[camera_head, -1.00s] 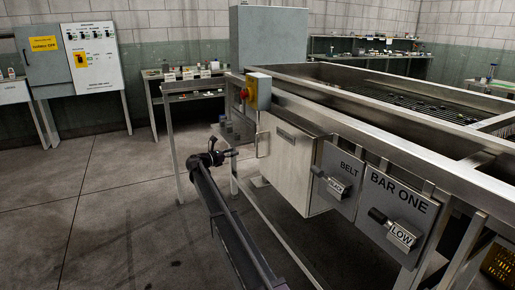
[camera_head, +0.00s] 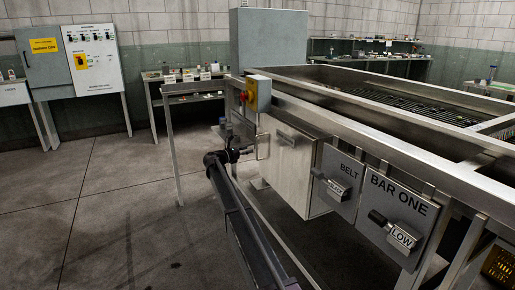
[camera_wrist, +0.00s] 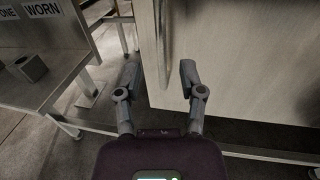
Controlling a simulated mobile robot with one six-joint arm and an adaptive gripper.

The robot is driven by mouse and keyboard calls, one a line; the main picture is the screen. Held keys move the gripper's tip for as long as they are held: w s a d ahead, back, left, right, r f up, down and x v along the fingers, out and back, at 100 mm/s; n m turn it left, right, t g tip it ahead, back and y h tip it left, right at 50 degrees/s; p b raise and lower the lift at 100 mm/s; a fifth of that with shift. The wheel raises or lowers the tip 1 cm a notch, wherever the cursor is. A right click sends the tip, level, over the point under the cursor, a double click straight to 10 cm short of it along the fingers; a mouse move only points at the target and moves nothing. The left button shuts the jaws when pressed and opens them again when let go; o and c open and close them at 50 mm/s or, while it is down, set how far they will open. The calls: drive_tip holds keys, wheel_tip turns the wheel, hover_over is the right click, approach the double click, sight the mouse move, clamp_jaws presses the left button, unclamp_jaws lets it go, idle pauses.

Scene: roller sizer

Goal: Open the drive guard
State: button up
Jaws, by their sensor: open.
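The drive guard (camera_head: 292,172) is a pale metal box on the side of the machine. It appears closed, and its upright bar handle (camera_head: 263,147) is at its left edge. In the wrist view, the guard's flat face (camera_wrist: 245,60) fills the upper right, and the handle (camera_wrist: 163,40) runs down toward the gap between my fingers. My gripper (camera_wrist: 160,78) is open, with one finger on each side of the handle's line. In the head view, my gripper (camera_head: 243,153) is just left of the handle. Whether a finger touches it I cannot tell.
A yellow box with a red knob (camera_head: 257,93) sits above the handle. The BELT panel (camera_head: 338,183) and BAR ONE panel (camera_head: 398,217) with knobs are to the right. A side table (camera_wrist: 50,60) stands left in the wrist view. The floor at left is clear.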

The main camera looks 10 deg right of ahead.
sight(257, 159)
drive_tip(key=shift+x, duration=2.95)
clamp_jaws()
drive_tip(key=shift+d, duration=0.1)
